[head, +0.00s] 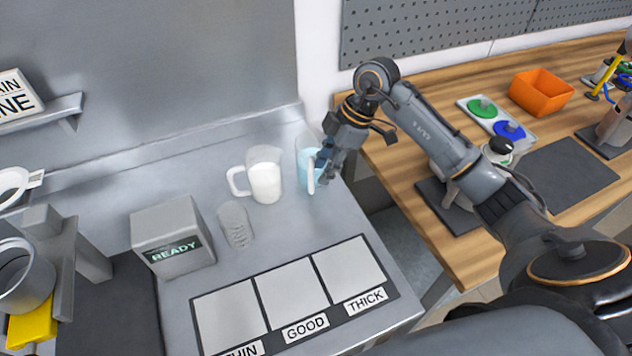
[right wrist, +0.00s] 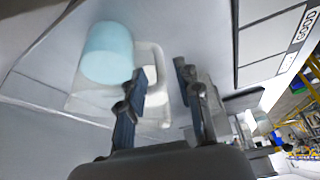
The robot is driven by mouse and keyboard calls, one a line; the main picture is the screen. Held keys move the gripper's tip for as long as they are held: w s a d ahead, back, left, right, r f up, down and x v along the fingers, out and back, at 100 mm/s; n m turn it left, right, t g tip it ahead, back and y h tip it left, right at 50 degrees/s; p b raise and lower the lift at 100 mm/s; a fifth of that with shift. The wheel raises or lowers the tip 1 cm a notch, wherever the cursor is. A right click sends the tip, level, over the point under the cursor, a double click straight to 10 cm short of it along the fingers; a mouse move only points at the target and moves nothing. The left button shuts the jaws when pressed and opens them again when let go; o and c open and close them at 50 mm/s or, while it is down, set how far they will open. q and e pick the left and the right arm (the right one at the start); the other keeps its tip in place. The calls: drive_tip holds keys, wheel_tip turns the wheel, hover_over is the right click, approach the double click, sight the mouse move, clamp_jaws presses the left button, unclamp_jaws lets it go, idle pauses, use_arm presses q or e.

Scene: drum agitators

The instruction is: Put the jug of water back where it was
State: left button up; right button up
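The jug of water (head: 304,158) is a clear jug with light blue water and a pale handle. It stands upright on the steel bench near its back right edge. In the right wrist view the water (right wrist: 107,52) shows left of the fingers. My right gripper (head: 326,172) is at the jug's handle side. In the right wrist view its fingers (right wrist: 162,88) are apart, with the handle (right wrist: 160,60) showing in the gap and free space beside the right finger. My left gripper is not in view.
A similar jug of white liquid (head: 265,180) stands just left of the water jug. A grey ridged item (head: 236,226), a READY box (head: 165,228) and a THIN/GOOD/THICK board (head: 314,286) are also on the bench. A wooden table (head: 410,180) with an orange bin (head: 541,92) is right.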

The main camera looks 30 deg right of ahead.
drive_tip(key=shift+b+v, duration=0.3)
drive_tip(key=shift+v, duration=2.3)
